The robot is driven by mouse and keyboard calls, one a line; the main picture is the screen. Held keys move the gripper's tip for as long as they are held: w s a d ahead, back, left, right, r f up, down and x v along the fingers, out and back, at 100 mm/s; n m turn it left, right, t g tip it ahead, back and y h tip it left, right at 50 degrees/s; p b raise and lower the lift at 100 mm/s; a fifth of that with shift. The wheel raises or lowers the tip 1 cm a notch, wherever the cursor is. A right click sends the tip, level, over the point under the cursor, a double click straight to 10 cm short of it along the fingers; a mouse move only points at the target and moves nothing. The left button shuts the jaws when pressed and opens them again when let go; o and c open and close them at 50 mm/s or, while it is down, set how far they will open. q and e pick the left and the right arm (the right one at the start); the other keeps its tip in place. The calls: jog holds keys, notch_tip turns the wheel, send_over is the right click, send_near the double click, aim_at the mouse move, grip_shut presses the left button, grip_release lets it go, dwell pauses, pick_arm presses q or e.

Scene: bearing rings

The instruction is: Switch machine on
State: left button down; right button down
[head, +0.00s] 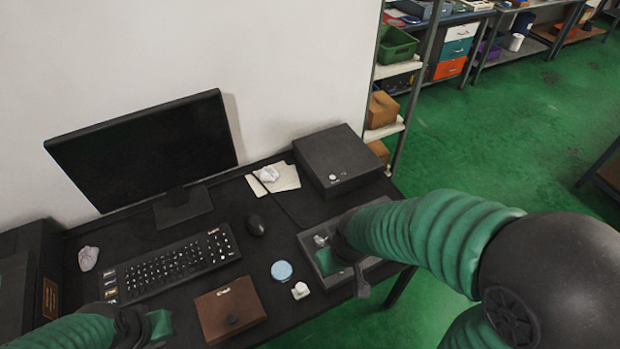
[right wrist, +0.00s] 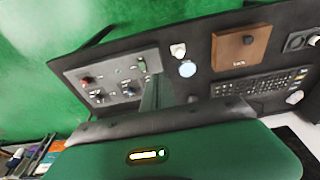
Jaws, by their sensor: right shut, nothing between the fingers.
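A grey control panel (right wrist: 112,82) lies at the right end of the dark table, with a red knob (right wrist: 87,79) and several small switches. In the head view the panel (head: 312,243) is partly hidden by my right arm.
A black box (head: 337,158) with a round white button stands behind the panel. A brown box (head: 230,308), blue disc (head: 282,270), small white item (head: 300,290), keyboard (head: 172,263), mouse (head: 255,225) and monitor (head: 150,150) share the table. Green floor lies to the right.

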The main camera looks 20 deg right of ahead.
jog(key=w+d+f+n+g+b, duration=0.2)
jog(key=w+d+f+n, duration=0.1)
jog(key=n, duration=0.6)
jog(key=w+d+f+n+g+b, duration=0.1)
jog(key=w+d+f+n+b, duration=0.2)
jog(key=w+n, duration=0.4)
jog(key=shift+w+d+f+n+g+b, duration=0.45)
jog(key=shift+f+n, duration=0.4)
jog(key=shift+n, duration=0.25)
jog(key=f, duration=0.4)
jog(key=s+f, duration=0.1)
jog(key=f, duration=0.8)
jog(key=shift+s+d+b, duration=0.1)
jog(key=shift+s+b, duration=0.25)
jog(key=shift+f, duration=0.45)
